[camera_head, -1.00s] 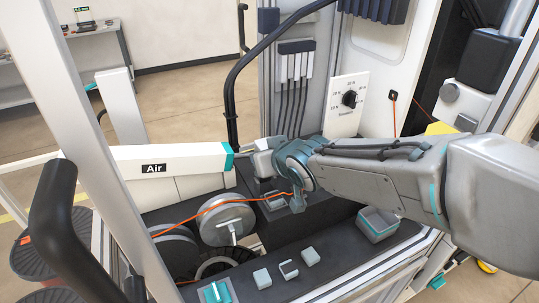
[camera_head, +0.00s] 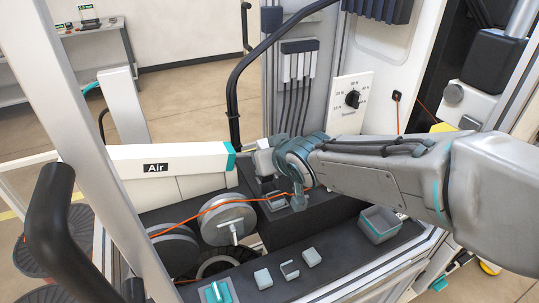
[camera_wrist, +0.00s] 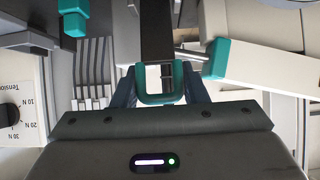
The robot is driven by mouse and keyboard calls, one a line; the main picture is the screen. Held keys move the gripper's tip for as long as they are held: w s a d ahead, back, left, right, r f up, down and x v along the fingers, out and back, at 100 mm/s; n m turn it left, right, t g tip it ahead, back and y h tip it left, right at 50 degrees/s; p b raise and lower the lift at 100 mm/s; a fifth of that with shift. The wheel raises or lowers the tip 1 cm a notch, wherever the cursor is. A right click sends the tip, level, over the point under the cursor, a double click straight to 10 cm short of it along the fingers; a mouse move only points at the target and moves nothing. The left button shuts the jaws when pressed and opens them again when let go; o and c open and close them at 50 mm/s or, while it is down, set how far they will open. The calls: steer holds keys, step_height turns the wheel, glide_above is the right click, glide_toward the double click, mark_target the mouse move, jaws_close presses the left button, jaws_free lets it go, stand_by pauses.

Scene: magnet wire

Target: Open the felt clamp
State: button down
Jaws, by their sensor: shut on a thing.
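In the wrist view, a teal U-shaped handle (camera_wrist: 160,98), which appears to belong to the felt clamp, sits between the two fingers of my gripper (camera_wrist: 160,88). My gripper is shut on it. In the head view, my gripper (camera_head: 298,202) points down over the dark machine deck. A small grey fixture (camera_head: 272,200) is just left of the fingertips, and the orange wire (camera_head: 205,209) runs to it. The handle is hidden behind my gripper in the head view, so I cannot tell whether the clamp is open.
A white box arm labelled Air (camera_head: 180,157) with a teal end reaches close on the left. A grey spool (camera_head: 228,224) stands front left. The tension dial panel (camera_head: 350,103) is behind.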

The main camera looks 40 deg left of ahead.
steer(key=shift+d+f, duration=0.15)
steer(key=shift+f, duration=0.3)
steer(key=c, duration=0.9)
jaws_free()
steer(key=shift+o, duration=0.2)
steer(key=shift+a, duration=0.2)
steer(key=shift+r, duration=0.15)
steer(key=shift+d+r, duration=0.1)
steer(key=shift+r, duration=0.05)
steer(key=shift+s+d+r+p, duration=0.1)
steer(key=shift+d+r+p, duration=0.25)
steer(key=shift+p, duration=0.15)
steer(key=p+v, duration=0.6)
steer(key=shift+d, duration=0.2)
